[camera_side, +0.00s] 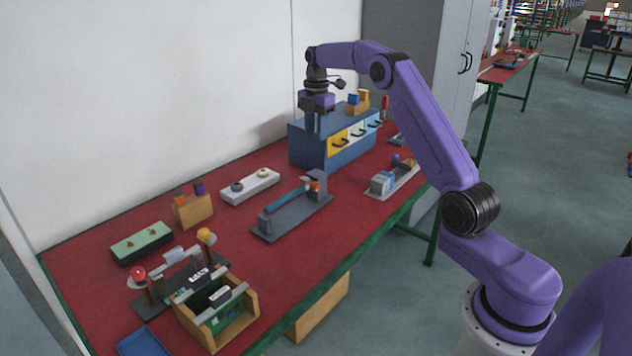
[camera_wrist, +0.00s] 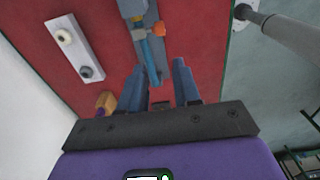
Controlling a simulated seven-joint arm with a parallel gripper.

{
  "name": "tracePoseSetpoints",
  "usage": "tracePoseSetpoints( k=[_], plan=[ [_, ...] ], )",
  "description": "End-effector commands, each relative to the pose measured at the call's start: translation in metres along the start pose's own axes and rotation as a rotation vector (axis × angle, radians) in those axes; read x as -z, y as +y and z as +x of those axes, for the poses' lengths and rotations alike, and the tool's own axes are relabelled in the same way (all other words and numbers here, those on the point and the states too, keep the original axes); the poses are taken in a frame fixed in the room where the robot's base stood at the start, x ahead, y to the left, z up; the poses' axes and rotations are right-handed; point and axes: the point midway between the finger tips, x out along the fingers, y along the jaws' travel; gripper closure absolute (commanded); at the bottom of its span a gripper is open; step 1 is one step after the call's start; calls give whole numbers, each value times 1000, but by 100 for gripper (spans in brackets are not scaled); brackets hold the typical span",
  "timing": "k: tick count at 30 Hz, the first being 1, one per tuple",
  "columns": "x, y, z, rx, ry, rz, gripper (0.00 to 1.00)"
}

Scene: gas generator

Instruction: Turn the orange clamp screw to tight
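The orange clamp screw (camera_side: 315,185) is a small knob at the right end of a dark grey fixture (camera_side: 283,222) on the red table. A blue rod (camera_side: 289,197) lies along this fixture. In the wrist view the orange screw (camera_wrist: 158,29) shows near the top, beside a grey clamp block and the blue rod (camera_wrist: 150,62). My gripper (camera_side: 311,130) points down, high above the table, and overlaps the blue cabinet in the side view. In the wrist view my gripper (camera_wrist: 159,80) has its fingers apart with nothing between them. It is clear of the screw.
A blue cabinet (camera_side: 303,152) with several coloured drawers stands behind the fixture. A white strip with two knobs (camera_side: 250,187) lies left of it, and a grey vise-like device (camera_side: 383,183) right of it. A wooden box (camera_side: 243,331) and other fixtures fill the table's near-left end.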

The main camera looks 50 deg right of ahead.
Motion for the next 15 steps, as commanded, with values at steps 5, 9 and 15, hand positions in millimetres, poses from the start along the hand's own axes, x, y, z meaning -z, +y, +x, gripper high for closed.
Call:
tracePoseSetpoints(
  k=[5, 9, 15],
  plan=[
    [1, -2, 0, -4, -33, -7, 68],
    [1, -2, 17, -2, -32, -7, 68],
    [0, -2, 54, 0, -30, -7, 68]
  ],
)
